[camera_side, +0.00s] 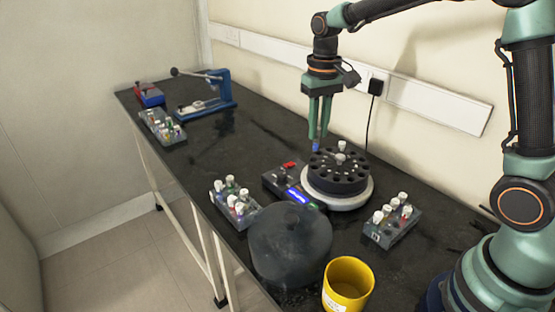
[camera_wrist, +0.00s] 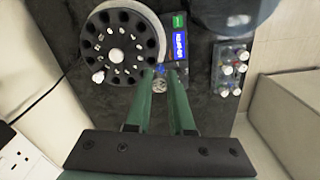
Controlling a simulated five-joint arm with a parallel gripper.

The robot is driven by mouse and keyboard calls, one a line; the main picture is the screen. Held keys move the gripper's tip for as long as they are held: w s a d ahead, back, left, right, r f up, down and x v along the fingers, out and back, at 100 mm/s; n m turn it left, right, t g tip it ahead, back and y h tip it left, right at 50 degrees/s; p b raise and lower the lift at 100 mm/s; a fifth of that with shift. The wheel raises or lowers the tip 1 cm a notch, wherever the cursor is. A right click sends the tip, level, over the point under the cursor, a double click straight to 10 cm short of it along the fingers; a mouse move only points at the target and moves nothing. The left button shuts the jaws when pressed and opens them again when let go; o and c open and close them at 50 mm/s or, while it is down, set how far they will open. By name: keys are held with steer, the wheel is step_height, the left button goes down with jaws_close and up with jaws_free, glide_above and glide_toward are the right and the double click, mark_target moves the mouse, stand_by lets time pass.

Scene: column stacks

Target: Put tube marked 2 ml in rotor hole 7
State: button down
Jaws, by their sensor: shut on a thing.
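My gripper (camera_side: 318,143) points down over the left edge of the black rotor (camera_side: 336,178) and is shut on a small tube (camera_side: 316,149). Only a blue part of the tube shows below the fingertips; its marking cannot be read. In the wrist view, my gripper (camera_wrist: 160,73) has its fingertips just right of the rotor (camera_wrist: 122,20), with a bit of blue between them. The rotor has a ring of dark holes, and a white-capped tube (camera_wrist: 98,76) stands near its lower left rim. The hole numbers are too small to read.
A control box with a lit blue display (camera_side: 297,195) adjoins the rotor's white base (camera_side: 338,203). Tube racks stand at left (camera_side: 243,218), right (camera_side: 398,232) and far left (camera_side: 168,139). A dark round lid (camera_side: 290,245) and yellow cup (camera_side: 347,285) stand in front. A blue press (camera_side: 222,92) is at the back.

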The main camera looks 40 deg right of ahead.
steer(key=s+d+f+m, duration=0.1)
steer(key=s+d+f, duration=0.1)
steer(key=s+f, duration=0.3)
steer(key=shift+s+d+f, duration=0.15)
steer(key=shift+d+f, duration=0.2)
steer(key=shift+f, duration=0.25)
steer(key=shift+f, duration=0.95)
stand_by(1.9)
steer(key=shift+f, duration=0.3)
steer(key=shift+f, duration=0.7)
steer(key=c, duration=0.7)
jaws_free()
steer(key=o, duration=0.3)
